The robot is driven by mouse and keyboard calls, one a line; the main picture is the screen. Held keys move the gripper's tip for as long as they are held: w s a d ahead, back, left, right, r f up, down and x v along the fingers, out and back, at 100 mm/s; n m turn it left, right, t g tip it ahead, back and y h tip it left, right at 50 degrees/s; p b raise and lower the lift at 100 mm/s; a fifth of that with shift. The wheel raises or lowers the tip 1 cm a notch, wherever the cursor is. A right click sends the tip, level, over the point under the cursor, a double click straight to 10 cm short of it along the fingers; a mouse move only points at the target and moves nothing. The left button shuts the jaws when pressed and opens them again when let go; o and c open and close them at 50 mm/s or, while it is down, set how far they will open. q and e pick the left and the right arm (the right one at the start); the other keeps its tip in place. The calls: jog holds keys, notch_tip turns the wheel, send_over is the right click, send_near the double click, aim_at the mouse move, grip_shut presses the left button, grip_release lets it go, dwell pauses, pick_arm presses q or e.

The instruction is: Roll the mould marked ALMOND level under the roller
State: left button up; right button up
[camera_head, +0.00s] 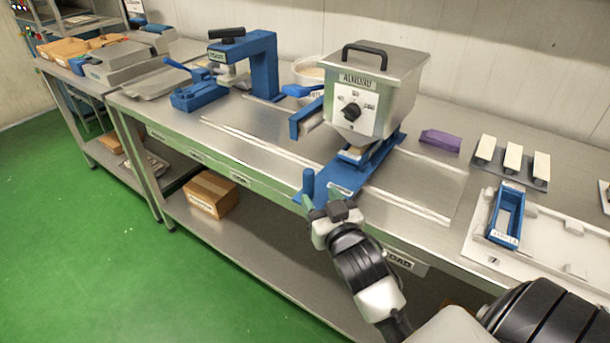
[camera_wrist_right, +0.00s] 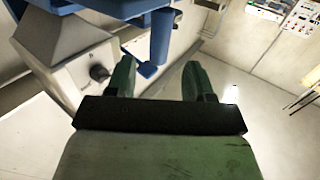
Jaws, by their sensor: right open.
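A steel kettle (camera_head: 372,95) with a dial and a label reading ALMOND stands over a blue slide (camera_head: 338,184). The slide carries a small white label too small to read and an upright blue post (camera_head: 308,182) at its front end. A pale block (camera_head: 352,156) shows partly beneath the kettle. My right gripper (camera_head: 328,208) is at the slide's front end, beside the post. In the right wrist view its green fingers (camera_wrist_right: 160,78) are apart, and a blue post (camera_wrist_right: 161,36) shows beyond them. My left gripper is out of view.
A blue press-like frame (camera_head: 262,62) stands left of the kettle. A purple block (camera_head: 440,141), pale bars (camera_head: 513,158) and a blue open frame (camera_head: 497,214) on a white tray (camera_head: 548,256) are to the right. A cardboard box (camera_head: 211,194) sits on the lower shelf.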

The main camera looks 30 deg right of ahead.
aim_at(311, 185)
jog(key=w, duration=0.2)
jog(key=w+d, duration=0.1)
jog(key=w, duration=0.5)
jog(key=shift+w+d+f+p, duration=0.1)
jog(key=shift+w+d+p, duration=0.15)
jog(key=shift+d+p, duration=0.1)
grip_shut()
